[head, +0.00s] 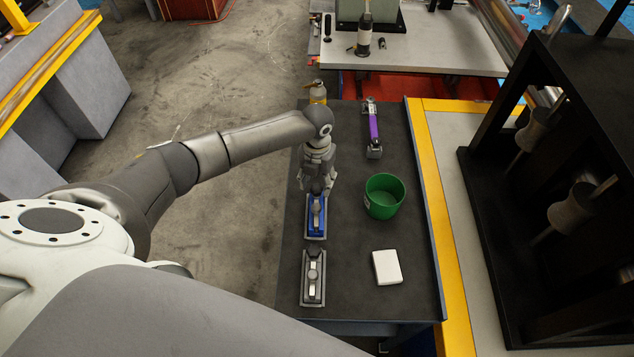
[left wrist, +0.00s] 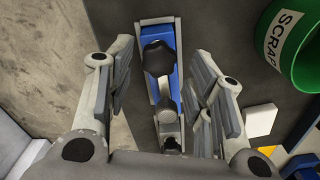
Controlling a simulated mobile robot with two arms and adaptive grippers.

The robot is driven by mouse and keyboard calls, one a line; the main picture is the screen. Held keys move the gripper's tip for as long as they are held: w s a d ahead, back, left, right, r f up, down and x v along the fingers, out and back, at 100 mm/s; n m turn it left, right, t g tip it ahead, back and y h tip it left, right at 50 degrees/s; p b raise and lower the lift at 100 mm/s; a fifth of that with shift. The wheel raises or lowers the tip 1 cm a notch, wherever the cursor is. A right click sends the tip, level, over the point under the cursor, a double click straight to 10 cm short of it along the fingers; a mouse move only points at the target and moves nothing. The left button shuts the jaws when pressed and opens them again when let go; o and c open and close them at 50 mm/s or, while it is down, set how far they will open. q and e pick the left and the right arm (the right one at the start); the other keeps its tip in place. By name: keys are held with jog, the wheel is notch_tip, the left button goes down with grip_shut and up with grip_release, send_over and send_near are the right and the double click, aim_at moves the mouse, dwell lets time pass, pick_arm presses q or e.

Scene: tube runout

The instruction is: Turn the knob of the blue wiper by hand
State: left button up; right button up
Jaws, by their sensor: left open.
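The blue wiper (head: 315,217) sits on the dark bench top, a blue block in a grey frame with a knob on top. My left gripper (head: 317,186) is open just above its far end in the head view. In the left wrist view the blue wiper (left wrist: 160,80) lies between the two spread fingers of my left gripper (left wrist: 160,95). Its dark round knob (left wrist: 158,58) is between the fingers, with a gap on each side, and nothing is held. My right gripper is not in view.
A grey wiper-like unit (head: 313,277) stands nearer on the bench (head: 345,240). To the right are a green scrap bin (head: 383,196), a white block (head: 387,267) and a purple tool (head: 373,128). A yellow bottle (head: 317,92) stands behind my arm. A black rack (head: 560,190) rises at the right.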

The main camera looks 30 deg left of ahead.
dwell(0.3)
pick_arm(q)
jog(key=shift+f+b, duration=0.75)
jog(key=shift+f, duration=0.3)
jog(key=shift+c, duration=0.5)
jog(key=c, duration=0.7)
